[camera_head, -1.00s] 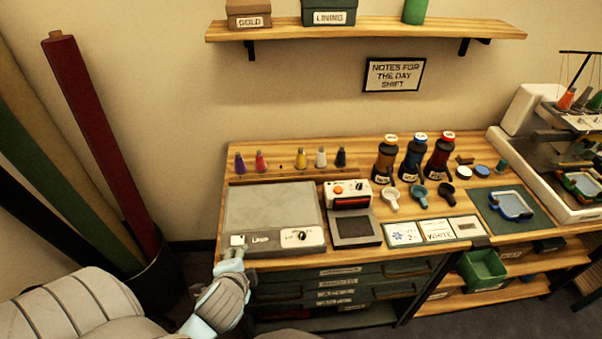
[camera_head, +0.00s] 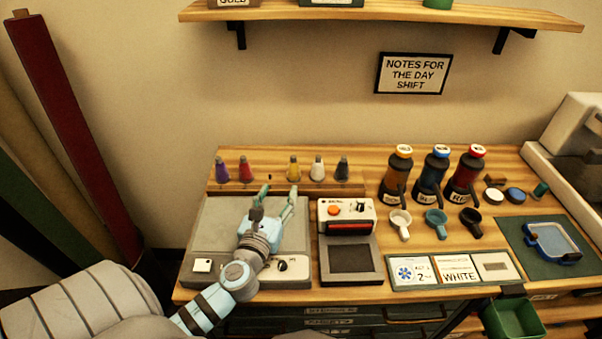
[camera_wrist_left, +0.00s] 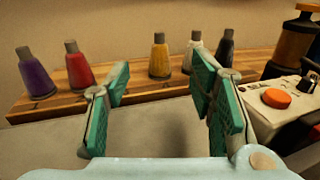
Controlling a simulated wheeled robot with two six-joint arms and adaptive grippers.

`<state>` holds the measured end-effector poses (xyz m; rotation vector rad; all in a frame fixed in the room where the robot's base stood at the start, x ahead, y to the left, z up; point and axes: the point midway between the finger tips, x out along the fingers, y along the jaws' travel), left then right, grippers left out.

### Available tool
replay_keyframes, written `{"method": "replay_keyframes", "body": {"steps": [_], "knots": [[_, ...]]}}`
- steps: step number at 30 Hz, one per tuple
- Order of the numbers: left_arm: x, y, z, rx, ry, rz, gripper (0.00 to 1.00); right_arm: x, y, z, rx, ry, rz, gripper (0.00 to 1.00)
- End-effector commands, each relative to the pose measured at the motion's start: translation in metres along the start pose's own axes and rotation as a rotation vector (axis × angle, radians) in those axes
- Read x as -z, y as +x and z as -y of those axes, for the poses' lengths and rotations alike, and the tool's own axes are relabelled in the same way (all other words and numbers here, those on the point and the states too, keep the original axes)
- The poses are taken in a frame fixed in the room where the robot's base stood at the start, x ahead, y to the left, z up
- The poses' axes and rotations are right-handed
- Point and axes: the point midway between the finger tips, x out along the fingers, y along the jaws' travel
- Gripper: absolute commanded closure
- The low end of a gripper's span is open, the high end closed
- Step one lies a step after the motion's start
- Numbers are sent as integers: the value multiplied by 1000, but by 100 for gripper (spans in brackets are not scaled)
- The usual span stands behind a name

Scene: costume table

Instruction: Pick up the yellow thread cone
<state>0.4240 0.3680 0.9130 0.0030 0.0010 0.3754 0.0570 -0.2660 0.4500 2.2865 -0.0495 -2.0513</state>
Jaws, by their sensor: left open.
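The yellow thread cone (camera_head: 293,168) stands upright in a row of cones on a low wooden ledge at the back of the table. In the left wrist view the yellow cone (camera_wrist_left: 159,56) shows between my open fingers, beyond their tips. My left gripper (camera_head: 278,193) is open and empty above the grey pad, in front of the row and apart from the yellow cone. Its teal finger pads (camera_wrist_left: 160,90) also show in the left wrist view. My right gripper is not in view.
Purple (camera_head: 223,171) and red (camera_head: 246,170) cones stand left of the yellow one, white (camera_head: 317,168) and black (camera_head: 342,169) ones right. A device with an orange knob (camera_head: 333,210) sits right of the grey pad (camera_head: 205,235). Bottles (camera_head: 397,170) stand farther right.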

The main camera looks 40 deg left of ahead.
Motion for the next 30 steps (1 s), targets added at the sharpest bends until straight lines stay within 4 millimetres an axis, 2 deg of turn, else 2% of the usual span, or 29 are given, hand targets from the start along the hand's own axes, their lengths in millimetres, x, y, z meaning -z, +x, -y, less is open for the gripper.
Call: {"method": "replay_keyframes", "body": {"steps": [2,9,14,21,28,29,30], "knots": [[2,10,0,0,0,3,50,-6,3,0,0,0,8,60],[0,72,-1,-2,-2,3,50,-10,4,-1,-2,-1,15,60],[2,94,-1,-2,-2,1,50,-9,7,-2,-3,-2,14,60],[7,137,-2,-2,-3,1,50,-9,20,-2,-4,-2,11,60],[5,143,-1,0,-3,0,50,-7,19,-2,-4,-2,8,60],[5,143,-1,0,-3,0,52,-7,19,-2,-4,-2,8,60],[5,143,-1,-1,-3,0,58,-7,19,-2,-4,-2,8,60]]}}
